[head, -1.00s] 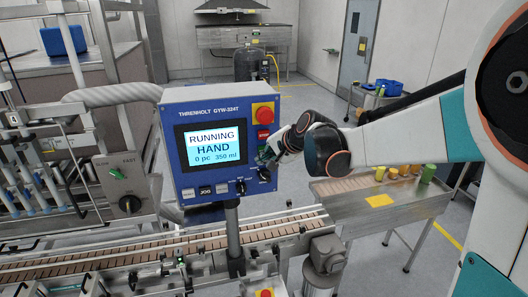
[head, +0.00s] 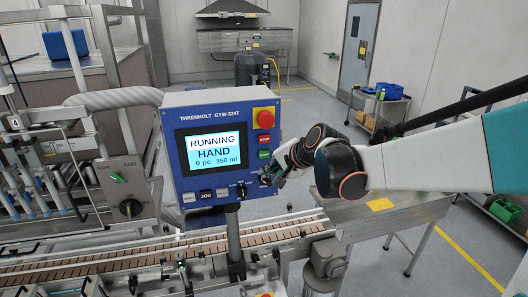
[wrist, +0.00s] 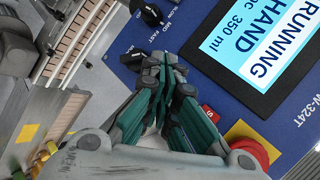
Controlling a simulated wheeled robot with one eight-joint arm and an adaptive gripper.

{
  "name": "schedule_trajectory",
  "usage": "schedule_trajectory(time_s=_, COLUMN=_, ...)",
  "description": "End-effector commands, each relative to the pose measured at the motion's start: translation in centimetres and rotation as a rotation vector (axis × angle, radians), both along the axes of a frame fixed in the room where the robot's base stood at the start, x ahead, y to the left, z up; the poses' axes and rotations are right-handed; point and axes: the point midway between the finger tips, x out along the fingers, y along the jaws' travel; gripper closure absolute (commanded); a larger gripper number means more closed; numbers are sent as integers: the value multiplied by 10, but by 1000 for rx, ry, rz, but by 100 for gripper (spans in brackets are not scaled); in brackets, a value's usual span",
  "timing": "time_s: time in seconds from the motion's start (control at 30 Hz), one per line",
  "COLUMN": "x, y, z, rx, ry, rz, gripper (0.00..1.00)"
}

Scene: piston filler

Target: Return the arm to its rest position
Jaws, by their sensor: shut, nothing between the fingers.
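My gripper (head: 268,178) is at the lower right edge of the blue control panel (head: 175,160), its fingers pointing at the panel. In the wrist view its green-sided fingers (wrist: 168,68) are together and hold nothing. They overlap the panel face in the picture, near a black selector knob (wrist: 132,56); whether they touch it I cannot tell. The panel's screen (head: 212,150) reads RUNNING, HAND, 0 pc 350 ml. My white arm link extends from the gripper to the right edge.
A red emergency button (head: 264,118) sits on the panel's upper right. The conveyor (head: 130,262) runs below the panel. A steel side table (head: 400,208) stands right, under my arm. A cart (head: 380,110) stands behind.

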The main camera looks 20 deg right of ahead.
Motion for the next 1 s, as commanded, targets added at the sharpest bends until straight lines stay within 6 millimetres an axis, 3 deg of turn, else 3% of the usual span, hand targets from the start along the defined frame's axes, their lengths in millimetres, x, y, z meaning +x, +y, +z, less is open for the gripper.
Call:
schedule_trajectory(time_s=0.73, x=-9, y=1, z=-1, rx=-3, ry=0, rz=3, gripper=100)
schedule_trajectory(time_s=0.87, x=-21, y=4, z=-15, rx=-39, ry=-1, rz=26, gripper=100)
schedule_trajectory(time_s=1.0, x=-49, y=7, z=-46, rx=-132, ry=-3, rz=84, gripper=100)
